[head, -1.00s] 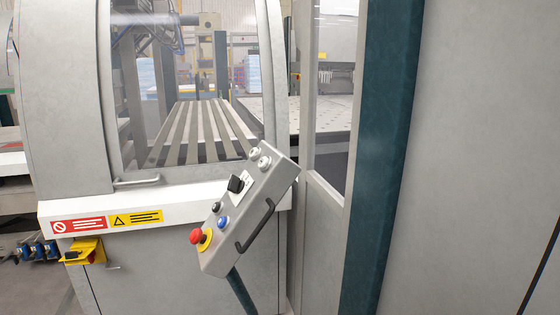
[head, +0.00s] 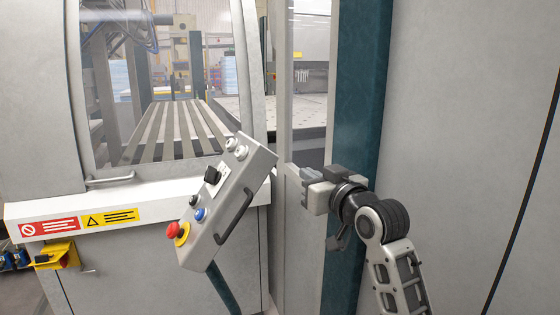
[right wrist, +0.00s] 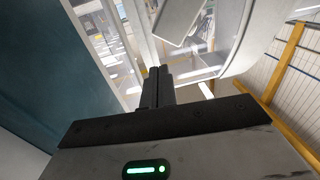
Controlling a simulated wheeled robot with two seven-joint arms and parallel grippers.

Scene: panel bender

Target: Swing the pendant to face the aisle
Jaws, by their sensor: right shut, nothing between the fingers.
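The pendant (head: 217,205) is a grey control box on a dark green post (head: 222,290), tilted in the head view. It carries a red stop button on yellow, a blue and a black button, a black selector and two pale buttons. A dark handle (head: 234,217) runs along its right side. My right gripper (head: 298,176) is just right of the pendant, apart from it, with its fingers together and empty. In the right wrist view the closed fingers (right wrist: 157,85) point toward a pale box (right wrist: 180,20), probably the pendant. My left gripper is not in view.
The machine's white ledge (head: 110,205) with warning labels and a yellow bracket (head: 55,255) lies left of the pendant. A dark green upright (head: 357,110) and a large grey panel (head: 460,130) stand behind and right of my right arm.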

